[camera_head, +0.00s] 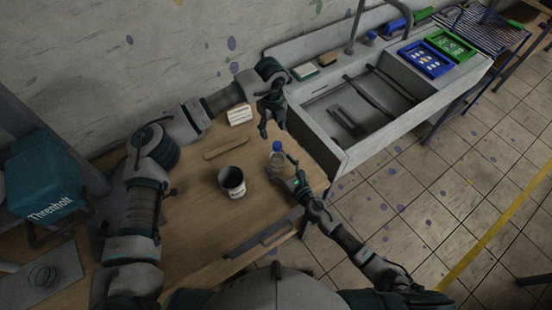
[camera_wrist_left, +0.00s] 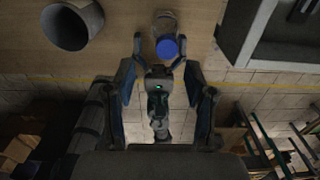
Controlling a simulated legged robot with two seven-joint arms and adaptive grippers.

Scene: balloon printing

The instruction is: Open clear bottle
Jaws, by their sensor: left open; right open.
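The clear bottle (camera_head: 277,164) with a blue cap (camera_head: 277,146) stands upright near the right edge of the wooden table. My left gripper (camera_head: 272,130) is open and empty, pointing down above and behind the cap in the head view. In the left wrist view the bottle (camera_wrist_left: 165,22) and its blue cap (camera_wrist_left: 167,47) are at the top centre, beyond my open left fingers. My right gripper (camera_head: 281,170) is open at the bottle's near right side. In the left wrist view its fingers (camera_wrist_left: 159,46) are on either side of the bottle; contact cannot be told.
A dark cup (camera_head: 232,182) stands left of the bottle; it also shows in the left wrist view (camera_wrist_left: 72,25). A flat wooden piece (camera_head: 226,148) and a white block (camera_head: 239,115) lie behind. A sink (camera_head: 335,150) adjoins the table's right. A teal box (camera_head: 40,180) is far left.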

